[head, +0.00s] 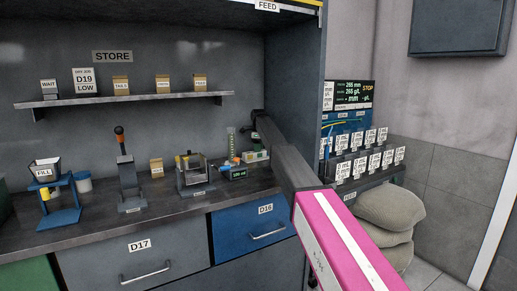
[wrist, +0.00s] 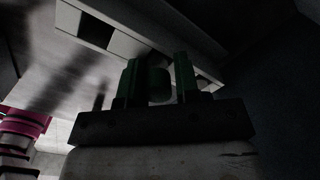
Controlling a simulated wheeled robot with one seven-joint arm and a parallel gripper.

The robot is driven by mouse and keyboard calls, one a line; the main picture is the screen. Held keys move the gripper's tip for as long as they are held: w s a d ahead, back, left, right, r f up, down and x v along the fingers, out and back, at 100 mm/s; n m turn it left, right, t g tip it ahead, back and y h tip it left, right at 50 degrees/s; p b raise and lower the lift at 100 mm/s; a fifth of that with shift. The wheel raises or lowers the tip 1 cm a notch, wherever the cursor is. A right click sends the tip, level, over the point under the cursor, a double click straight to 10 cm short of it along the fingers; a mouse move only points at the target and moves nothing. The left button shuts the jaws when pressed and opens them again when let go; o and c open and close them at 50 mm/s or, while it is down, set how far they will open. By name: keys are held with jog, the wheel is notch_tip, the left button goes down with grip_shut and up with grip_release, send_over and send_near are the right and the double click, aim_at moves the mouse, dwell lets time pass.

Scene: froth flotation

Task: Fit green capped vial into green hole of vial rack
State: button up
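In the wrist view my gripper (wrist: 158,80) has its two fingers close around a dark green rounded piece (wrist: 159,86), which looks like the cap of the green capped vial. The view is very dark, and the vial's body is hidden. In the head view my arm reaches over the right end of the bench, and its dark forearm hides the fingertips and the vial. A small pale and green block (head: 256,156) on the bench beside the arm may be the vial rack; its holes cannot be made out.
The shelf (head: 130,99) and the cabinet's side wall (head: 293,95) bound the space.

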jog(key=shift+s+f, duration=0.6)
jog(key=shift+f, duration=0.1)
jog(key=shift+c, duration=0.5)
jog(key=shift+o, duration=0.5)
notch_tip(320, 180, up, 14)
jog(key=shift+w+f, duration=0.15)
jog(key=shift+w, duration=0.3)
